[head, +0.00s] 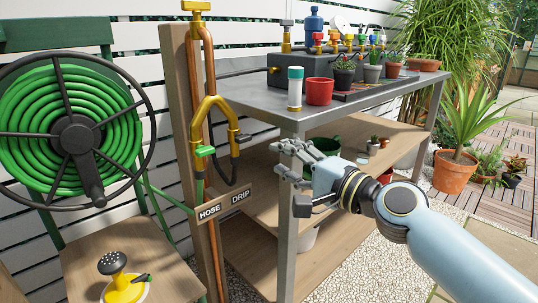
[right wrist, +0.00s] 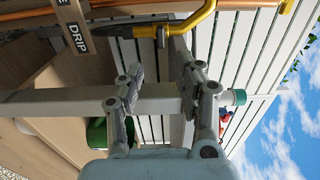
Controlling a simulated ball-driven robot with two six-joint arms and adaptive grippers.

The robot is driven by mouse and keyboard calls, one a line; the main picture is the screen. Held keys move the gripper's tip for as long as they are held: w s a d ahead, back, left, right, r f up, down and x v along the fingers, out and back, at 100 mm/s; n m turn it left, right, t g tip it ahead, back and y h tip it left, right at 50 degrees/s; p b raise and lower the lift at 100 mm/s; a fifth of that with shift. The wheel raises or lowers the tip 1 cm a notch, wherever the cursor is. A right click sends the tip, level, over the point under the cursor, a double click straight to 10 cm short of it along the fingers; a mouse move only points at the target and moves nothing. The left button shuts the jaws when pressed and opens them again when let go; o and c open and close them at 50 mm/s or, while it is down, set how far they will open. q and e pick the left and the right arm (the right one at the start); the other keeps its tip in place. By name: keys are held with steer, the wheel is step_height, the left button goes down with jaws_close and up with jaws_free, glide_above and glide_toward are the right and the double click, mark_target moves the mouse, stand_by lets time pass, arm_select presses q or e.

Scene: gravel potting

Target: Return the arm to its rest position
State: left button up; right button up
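My right arm (head: 452,250) reaches in from the lower right of the head view, with a pale blue forearm. My right gripper (head: 289,177) is at the front corner of the metal-topped bench (head: 262,99), just below the top's height. Its fingers are spread and nothing is held between them. In the right wrist view the open fingers (right wrist: 160,75) appear in front of the bench's grey leg (right wrist: 55,102). I cannot tell whether they touch the bench. My left arm and gripper are not in view.
A white bottle with a teal cap (head: 295,88) and a red pot (head: 319,91) stand near the bench's front corner. Left of the gripper is a wooden post (head: 180,110) with pipes and HOSE and DRIP signs. A green hose reel (head: 75,130) stands further left.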

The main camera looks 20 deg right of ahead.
steer(key=s+d+f+n+g+h+p, duration=0.1)
steer(key=s+d+f+g+h+p, duration=0.15)
steer(key=s+f, duration=0.6)
steer(key=s+d+f+n+g+h+p, duration=0.1)
steer(key=s+f+g+p, duration=0.3)
steer(key=f, duration=0.8)
steer(key=s+d+f+n+g+h+p, duration=0.1)
steer(key=s+d+f+g+p, duration=0.15)
steer(key=s+f, duration=0.65)
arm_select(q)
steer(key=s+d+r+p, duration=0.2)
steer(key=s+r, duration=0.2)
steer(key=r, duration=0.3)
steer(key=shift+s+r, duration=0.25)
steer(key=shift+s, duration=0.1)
arm_select(e)
steer(key=s+f+n+g+h, duration=0.1)
steer(key=s+f+n, duration=0.3)
steer(key=s, duration=0.7)
steer(key=s+d+f+n+g, duration=0.1)
steer(key=s+f+n+g, duration=0.2)
steer(key=s, duration=0.7)
steer(key=s+f+n+g+h, duration=0.1)
steer(key=s+f+n+g, duration=0.2)
steer(key=s+f, duration=0.3)
steer(key=s+n, duration=0.1)
steer(key=s, duration=0.4)
steer(key=shift+s+d+f+n+g+h, duration=0.3)
steer(key=shift+s+d+h, duration=0.05)
